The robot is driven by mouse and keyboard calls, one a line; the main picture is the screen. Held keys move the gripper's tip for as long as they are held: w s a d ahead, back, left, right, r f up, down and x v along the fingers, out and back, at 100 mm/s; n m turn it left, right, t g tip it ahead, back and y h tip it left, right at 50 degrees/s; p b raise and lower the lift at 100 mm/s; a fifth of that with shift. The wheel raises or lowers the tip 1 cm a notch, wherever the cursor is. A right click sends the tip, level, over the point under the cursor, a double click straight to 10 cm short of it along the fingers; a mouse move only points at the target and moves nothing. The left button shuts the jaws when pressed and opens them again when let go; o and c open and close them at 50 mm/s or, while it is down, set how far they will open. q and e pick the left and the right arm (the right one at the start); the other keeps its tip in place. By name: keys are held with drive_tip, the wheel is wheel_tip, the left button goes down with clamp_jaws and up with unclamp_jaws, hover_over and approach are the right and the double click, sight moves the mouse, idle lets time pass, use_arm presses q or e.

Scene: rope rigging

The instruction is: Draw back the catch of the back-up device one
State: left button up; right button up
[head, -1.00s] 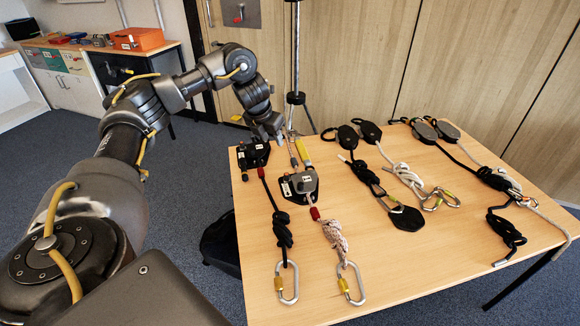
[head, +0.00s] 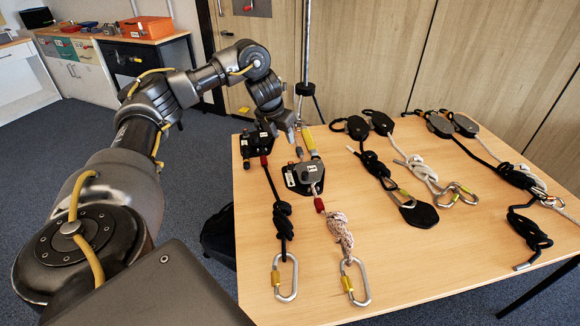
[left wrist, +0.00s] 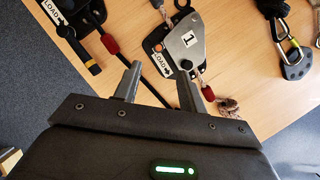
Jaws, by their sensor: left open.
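Back-up device one is a grey metal plate on a black base (head: 303,174), lying on the table near its left side. In the left wrist view its plate (left wrist: 185,42) bears the number 1, with a "LOAD" arrow label beside it. A small dark knob shows at its lower edge, but I cannot tell whether this is the catch. A speckled rope with a red sleeve runs out of it. My left gripper (head: 284,132) is above the far left part of the table, just beyond device one. Its fingers (left wrist: 158,86) are apart and empty. My right gripper is not seen.
A similar black device (head: 257,148) lies just left of device one. Two carabiners (head: 286,277) lie at the near edge. Several pulleys with black and white ropes lie to the right. The table (head: 400,265) has free room at its near right.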

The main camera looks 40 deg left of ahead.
sight(290, 163)
use_arm(q)
drive_tip(key=b+x, duration=0.1)
drive_tip(key=x, duration=0.3)
drive_tip(key=b+x, duration=0.1)
drive_tip(key=x, duration=0.4)
drive_tip(key=s+b+x, duration=0.1)
drive_tip(key=x, duration=0.3)
drive_tip(key=shift+f, duration=0.65)
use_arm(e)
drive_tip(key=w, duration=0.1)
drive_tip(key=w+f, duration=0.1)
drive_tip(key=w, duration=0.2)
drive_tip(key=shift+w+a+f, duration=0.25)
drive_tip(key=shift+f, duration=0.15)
use_arm(q)
drive_tip(key=shift+c, duration=0.3)
clamp_jaws()
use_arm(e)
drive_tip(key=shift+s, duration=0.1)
